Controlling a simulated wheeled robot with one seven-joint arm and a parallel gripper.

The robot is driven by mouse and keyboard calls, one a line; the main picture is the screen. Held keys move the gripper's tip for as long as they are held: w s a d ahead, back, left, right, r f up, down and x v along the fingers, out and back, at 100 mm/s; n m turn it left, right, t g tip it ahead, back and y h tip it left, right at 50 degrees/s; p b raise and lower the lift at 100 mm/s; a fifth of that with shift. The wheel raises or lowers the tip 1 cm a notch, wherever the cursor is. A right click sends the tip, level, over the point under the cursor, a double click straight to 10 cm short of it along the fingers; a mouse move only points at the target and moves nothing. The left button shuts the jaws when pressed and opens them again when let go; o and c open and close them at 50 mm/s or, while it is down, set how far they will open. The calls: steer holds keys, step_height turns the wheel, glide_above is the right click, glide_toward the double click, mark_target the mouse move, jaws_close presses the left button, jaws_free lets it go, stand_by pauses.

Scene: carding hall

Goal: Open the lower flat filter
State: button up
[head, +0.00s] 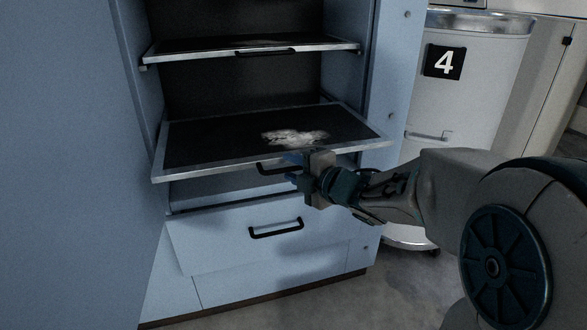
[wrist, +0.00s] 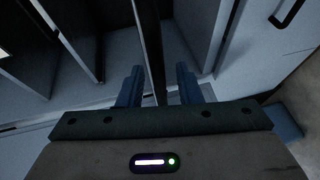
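The lower flat filter (head: 215,145) is a dark, silver-framed panel standing well out of the blue cabinet, farther than the upper one. White fluff (head: 295,137) lies on it. Its black handle (head: 272,169) hangs under the front edge, its right end partly hidden by my gripper (head: 292,168). My gripper is at the front edge, by the handle's right end. In the wrist view, my blue fingers (wrist: 159,88) are apart, with the filter's thin edge (wrist: 150,45) running between them and gaps visible. I cannot see any finger contact with the handle.
The upper flat filter (head: 240,46) sits above with its own handle. A blue drawer (head: 215,238) with a black handle (head: 276,228) is below. A blue door or panel (head: 70,170) fills the left. A white can (head: 455,100) marked 4 stands at right. Grey floor shows at lower right.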

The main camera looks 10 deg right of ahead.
steer(key=shift+d, duration=0.1)
steer(key=p+v, duration=0.4)
steer(key=v, duration=0.9)
steer(key=shift+s, duration=0.35)
steer(key=shift+d+r, duration=0.1)
steer(key=shift+d, duration=0.05)
steer(key=d+r+m+g+h+p, duration=0.1)
steer(key=d+r+m+h+p, duration=0.8)
steer(key=r+m+p, duration=0.55)
steer(key=s+a+r+m+g+p, duration=0.5)
steer(key=s+a+m+g+p, duration=0.3)
steer(key=s+p, duration=0.5)
steer(key=shift+m+g+p, duration=0.7)
steer(key=shift+m+p, duration=0.15)
steer(key=shift+p, duration=0.05)
